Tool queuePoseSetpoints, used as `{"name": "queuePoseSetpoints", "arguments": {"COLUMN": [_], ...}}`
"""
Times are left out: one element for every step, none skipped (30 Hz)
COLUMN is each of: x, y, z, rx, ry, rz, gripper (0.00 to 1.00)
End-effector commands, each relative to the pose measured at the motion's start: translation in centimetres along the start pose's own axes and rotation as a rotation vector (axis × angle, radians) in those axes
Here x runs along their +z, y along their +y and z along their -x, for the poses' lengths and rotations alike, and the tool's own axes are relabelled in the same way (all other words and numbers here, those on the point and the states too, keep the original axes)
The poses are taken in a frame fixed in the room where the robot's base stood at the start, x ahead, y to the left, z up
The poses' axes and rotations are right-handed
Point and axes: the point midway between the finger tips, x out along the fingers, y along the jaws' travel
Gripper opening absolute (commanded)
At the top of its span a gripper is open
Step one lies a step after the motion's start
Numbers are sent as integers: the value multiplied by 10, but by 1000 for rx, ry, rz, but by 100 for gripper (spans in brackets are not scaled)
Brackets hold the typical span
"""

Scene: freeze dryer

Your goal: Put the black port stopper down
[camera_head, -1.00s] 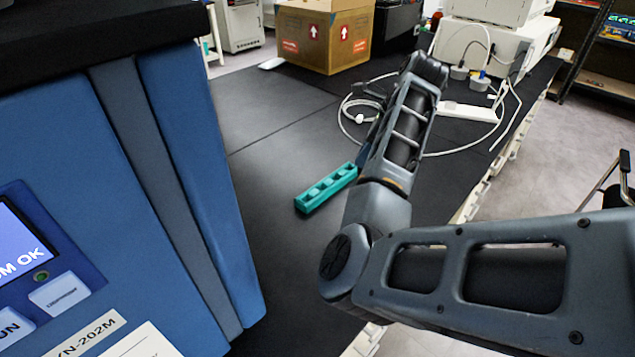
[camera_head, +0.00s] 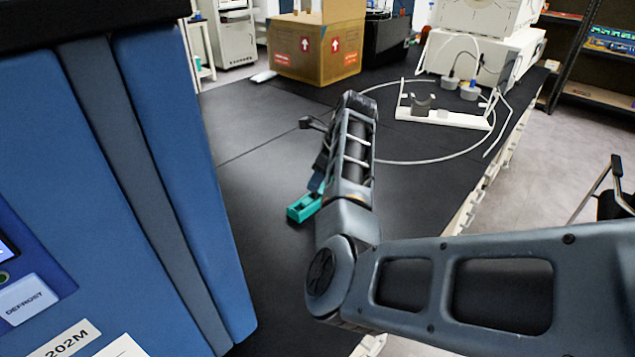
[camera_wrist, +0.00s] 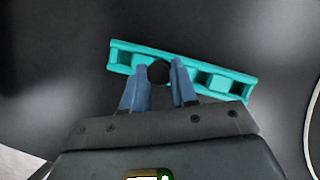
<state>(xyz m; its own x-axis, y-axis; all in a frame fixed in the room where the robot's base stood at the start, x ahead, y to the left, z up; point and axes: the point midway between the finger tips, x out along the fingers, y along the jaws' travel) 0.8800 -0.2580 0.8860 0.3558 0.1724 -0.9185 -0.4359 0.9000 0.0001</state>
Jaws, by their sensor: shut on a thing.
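The black port stopper (camera_wrist: 158,75) shows as a dark round shape between the two blue fingers of my gripper (camera_wrist: 159,66) in the wrist view. My gripper is shut on it. The stopper appears over a teal slotted rack (camera_wrist: 212,80); I cannot tell whether it touches the rack or is in a slot. In the head view the rack (camera_head: 303,207) lies on the black bench, partly hidden behind my arm. The stopper is hidden there by my arm.
A blue freeze dryer (camera_head: 160,200) stands close on the left. A cardboard box (camera_head: 300,62) sits at the back. To the right lie a white stand (camera_head: 455,118) and a looped white tube (camera_head: 420,161). The bench left of my arm is clear.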

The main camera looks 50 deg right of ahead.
Motion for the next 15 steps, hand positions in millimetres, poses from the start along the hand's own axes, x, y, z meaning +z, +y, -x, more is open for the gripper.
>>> {"name": "queuePoseSetpoints", "arguments": {"x": [-3,-4,-5,-6,-6,-6,-6,-6,-6,-6,-6,-6,-6,-6,-6], "y": [1,1,1,0,0,0,0,0,0,0,0,0,0,0,0], "z": [-7,-10,-13,-14,-14,-15,-14,-14,-15,-15,-15,-15,-14,-14,-14], "rx": [3,2,2,2,1,0,0,0,0,0,0,0,0,0,0], "ry": [1,1,0,-1,-1,-1,-1,-1,-1,-1,-1,-1,-1,-1,0], "rz": [0,1,1,1,1,1,1,1,1,1,1,1,1,1,0], "gripper": [0,0,0,0,0,0,0,0,0,29,32,36,39,42,46]}}
